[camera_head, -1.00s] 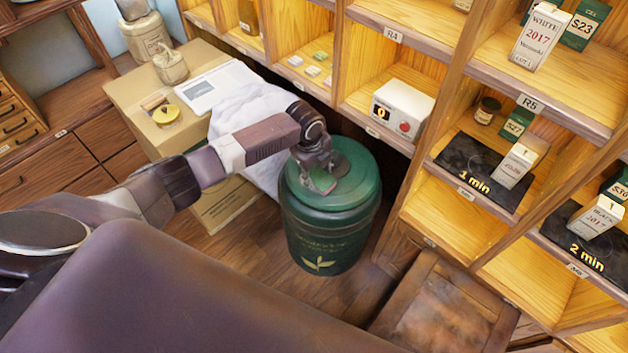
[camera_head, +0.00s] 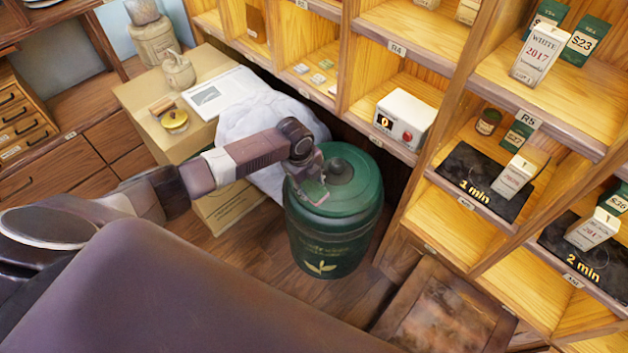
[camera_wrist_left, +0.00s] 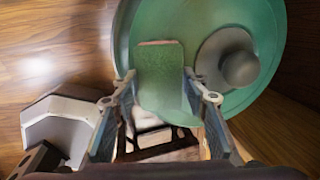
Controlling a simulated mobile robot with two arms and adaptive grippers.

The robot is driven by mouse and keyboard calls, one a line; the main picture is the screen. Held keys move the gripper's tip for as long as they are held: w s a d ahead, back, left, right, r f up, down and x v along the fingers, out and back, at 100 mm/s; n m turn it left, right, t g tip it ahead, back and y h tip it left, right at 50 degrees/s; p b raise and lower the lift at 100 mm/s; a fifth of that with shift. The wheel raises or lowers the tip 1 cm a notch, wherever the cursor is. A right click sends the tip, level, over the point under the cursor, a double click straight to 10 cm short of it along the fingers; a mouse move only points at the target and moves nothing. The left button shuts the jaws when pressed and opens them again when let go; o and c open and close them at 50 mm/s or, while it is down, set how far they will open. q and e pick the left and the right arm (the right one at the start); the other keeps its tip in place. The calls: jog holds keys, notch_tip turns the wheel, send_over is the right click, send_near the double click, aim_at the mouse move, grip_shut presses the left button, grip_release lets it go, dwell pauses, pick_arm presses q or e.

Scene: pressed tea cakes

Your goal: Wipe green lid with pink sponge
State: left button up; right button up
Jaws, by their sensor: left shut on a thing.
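The green lid (camera_head: 362,196) tops a dark green canister (camera_head: 335,242) on the floor and has a round knob (camera_head: 341,171) in its middle. My left gripper (camera_head: 316,190) is over the left part of the lid, left of the knob. In the left wrist view its fingers are shut on a flat rectangular pad, the sponge (camera_wrist_left: 160,85), which looks greenish with a pinkish far edge. The sponge lies over the lid (camera_wrist_left: 215,25) beside the knob (camera_wrist_left: 238,68); whether it touches the lid is hard to tell. My right gripper is not in view.
A cardboard box (camera_head: 140,96) and a white draped bag (camera_head: 250,115) stand left of the canister. Wooden shelves with a white device (camera_head: 403,121) and tea boxes rise behind and to the right. A low wooden stool (camera_head: 440,312) stands at the front right.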

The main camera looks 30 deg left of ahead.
aim_at(300, 201)
pick_arm(q)
jog(key=shift+s+a+f+p, duration=0.25)
jog(key=shift+s+p, duration=0.25)
jog(key=shift+s, duration=0.25)
jog(key=shift+s+a+f+p, duration=0.1)
jog(key=shift+s+a+p, duration=0.1)
jog(key=shift+s+p, duration=0.4)
jog(key=shift+s+a+f, duration=0.15)
jog(key=shift+a, duration=0.1)
jog(key=shift+w+a+b, duration=0.25)
jog(key=shift+a+b, duration=0.15)
jog(key=shift+a, duration=0.2)
jog(key=shift+w+d+r+b, duration=0.2)
jog(key=shift+w+b, duration=0.05)
jog(key=shift+w, duration=0.3)
jog(key=shift+w+d+r+b, duration=0.15)
jog(key=shift+w+b, duration=0.05)
jog(key=shift+w, duration=0.35)
jog(key=shift+w+d+r+b, duration=0.2)
jog(key=shift+w+b, duration=0.05)
jog(key=shift+w, duration=0.3)
jog(key=shift+w+d+r+b, duration=0.1)
jog(key=shift+w+d+b, duration=0.15)
jog(key=shift+w+b, duration=0.3)
jog(key=shift+w+d+b, duration=0.2)
jog(key=shift+w+b, duration=0.15)
jog(key=shift+w, duration=0.25)
jog(key=shift+w+d+r, duration=0.1)
jog(key=shift+w+r, duration=0.1)
jog(key=shift+w, duration=0.05)
